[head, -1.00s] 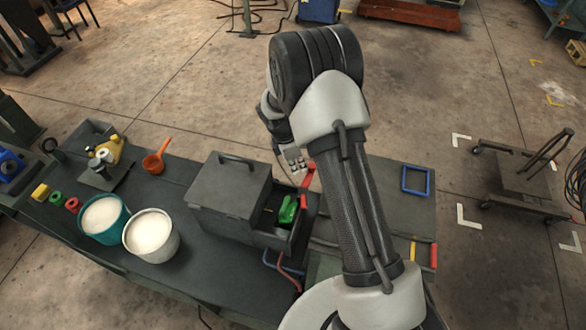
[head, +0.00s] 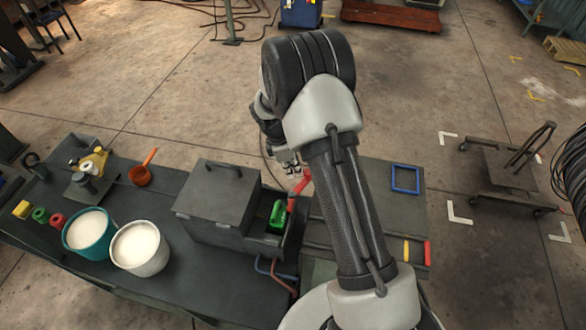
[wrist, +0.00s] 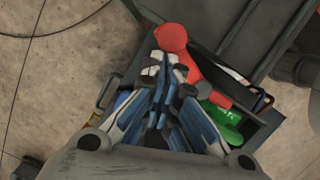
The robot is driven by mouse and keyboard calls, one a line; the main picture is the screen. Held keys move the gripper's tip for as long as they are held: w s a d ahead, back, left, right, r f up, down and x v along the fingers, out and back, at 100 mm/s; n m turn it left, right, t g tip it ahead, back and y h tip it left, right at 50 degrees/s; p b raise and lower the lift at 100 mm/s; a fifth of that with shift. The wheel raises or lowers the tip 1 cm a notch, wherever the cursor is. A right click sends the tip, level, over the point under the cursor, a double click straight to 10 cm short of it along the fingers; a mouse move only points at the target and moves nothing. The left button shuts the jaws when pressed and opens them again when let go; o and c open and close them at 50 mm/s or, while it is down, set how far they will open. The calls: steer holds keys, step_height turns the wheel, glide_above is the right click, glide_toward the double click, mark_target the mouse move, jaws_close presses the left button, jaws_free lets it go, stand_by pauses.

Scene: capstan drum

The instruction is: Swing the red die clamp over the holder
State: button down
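The red die clamp (head: 299,187) is a red arm with a rounded end, slanting up from the right side of the dark open box. In the wrist view the red clamp (wrist: 200,74) runs from a round knob at top centre down to the right. A green block (head: 278,215) lies in the open box, which looks like the holder (head: 262,245); the green block also shows in the wrist view (wrist: 222,124). My gripper (wrist: 166,66) has its fingertips just by the knob; contact and the gap between the tips are unclear.
A grey lidded block (head: 218,195) stands left of the open box. A teal pot (head: 72,240) and a white pot (head: 128,262) stand further left on the bench. A blue frame (head: 405,191) lies at the right. An orange ladle (head: 140,175) lies behind the pots.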

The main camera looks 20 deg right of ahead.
steer(key=v, duration=1.2)
steer(key=shift+r, duration=0.1)
steer(key=s+a+r+m+t+y+b, duration=0.1)
steer(key=s+r+m+t+b, duration=0.1)
steer(key=s+m+b, duration=0.5)
steer(key=s+a+r+m+t+y+b, duration=0.15)
steer(key=s+m+b, duration=0.25)
steer(key=s+b, duration=0.7)
steer(key=s+a+f+m+t+b, duration=0.1)
steer(key=s+f+m+b, duration=0.2)
steer(key=s, duration=0.9)
step_height(320, 180, down, 3)
steer(key=shift+s+r+m+t, duration=0.15)
steer(key=shift+m+t, duration=0.2)
steer(key=shift+m, duration=0.25)
steer(key=shift+a, duration=0.15)
